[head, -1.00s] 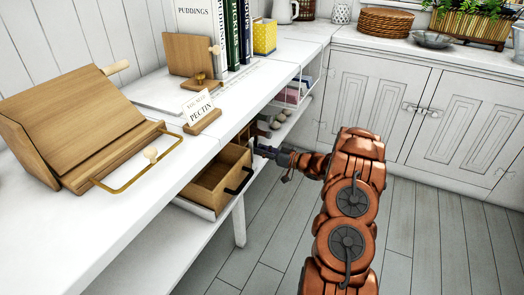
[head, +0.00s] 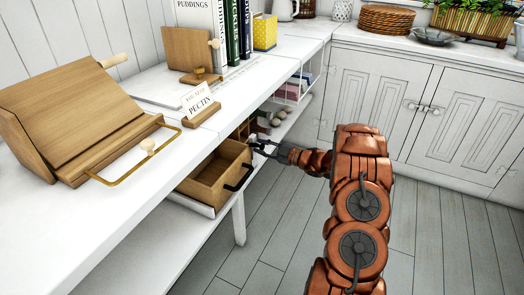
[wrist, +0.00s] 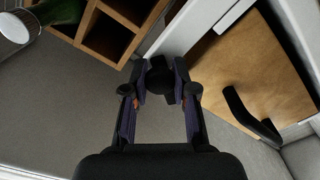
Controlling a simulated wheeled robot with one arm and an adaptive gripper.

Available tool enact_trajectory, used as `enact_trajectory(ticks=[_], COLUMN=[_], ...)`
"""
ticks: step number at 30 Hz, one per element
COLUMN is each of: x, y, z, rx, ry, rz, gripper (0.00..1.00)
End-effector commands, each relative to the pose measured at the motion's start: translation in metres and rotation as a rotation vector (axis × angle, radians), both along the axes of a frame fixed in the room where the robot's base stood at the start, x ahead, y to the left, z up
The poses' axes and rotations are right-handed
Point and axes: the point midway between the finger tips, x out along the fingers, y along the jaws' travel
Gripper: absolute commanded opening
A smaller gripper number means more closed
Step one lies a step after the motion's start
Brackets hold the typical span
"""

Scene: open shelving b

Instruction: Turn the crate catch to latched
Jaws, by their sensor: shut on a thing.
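In the wrist view, my gripper (wrist: 160,82) is shut on a small dark rounded piece (wrist: 161,76), which looks like the crate catch. The fingers stand on either side of it and cover part of it, so I cannot tell which way it is turned. A wooden crate with compartments (wrist: 108,38) lies up and left of the fingertips. In the head view my gripper (head: 259,144) is under the counter edge, just beyond the open drawer. The catch is too small to make out there.
The open wooden drawer (head: 207,187) with a black handle (wrist: 250,117) is close beside my gripper. The white counter (head: 115,222) overhangs the lower shelf. A sign reading PECTIN (head: 200,104) stands on the counter. The grey floor (head: 276,222) is clear.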

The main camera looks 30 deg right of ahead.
Motion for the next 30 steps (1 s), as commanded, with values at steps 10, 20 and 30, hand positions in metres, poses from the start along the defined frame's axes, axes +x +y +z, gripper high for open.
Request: enact_trajectory(ticks=[10, 20, 30], x=[-0.0005, -0.0006, -0.0005], y=[0.0000, 0.0002, -0.0004], z=[-0.0052, -0.0046, -0.0020], rx=[-0.275, -0.459, -0.535], ry=[-0.163, -0.273, -0.319], rz=[0.001, 0.000, -0.002], gripper=[0.00, 0.00, 0.00])
